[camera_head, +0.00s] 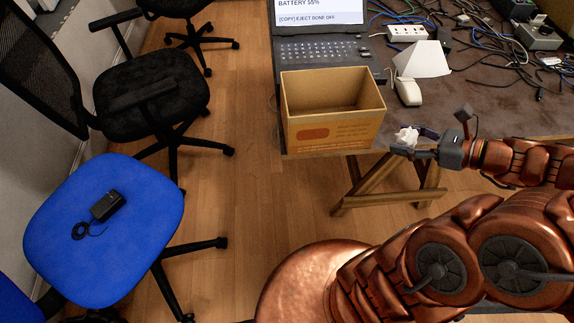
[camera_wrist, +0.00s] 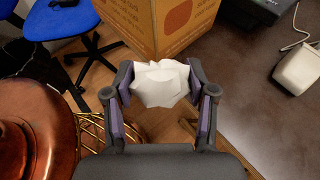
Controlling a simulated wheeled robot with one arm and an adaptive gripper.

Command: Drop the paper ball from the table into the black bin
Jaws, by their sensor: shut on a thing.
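My gripper (camera_head: 413,143) is shut on a crumpled white paper ball (camera_head: 406,137). In the wrist view the paper ball (camera_wrist: 161,84) sits between the two fingers of my gripper (camera_wrist: 160,88). It is held near the front edge of the table (camera_head: 470,95), to the right of an open cardboard box (camera_head: 335,135). The box also shows just beyond the ball in the wrist view (camera_wrist: 150,30). No black bin can be made out in either view.
A laptop (camera_head: 318,48), a white power strip (camera_head: 407,33), a white mouse-like device (camera_head: 408,91) and tangled cables crowd the table. A blue chair (camera_head: 110,245) bears a black adapter (camera_head: 105,206). A black chair (camera_head: 150,95) stands behind. Wooden floor (camera_head: 245,190) is clear between chairs and table.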

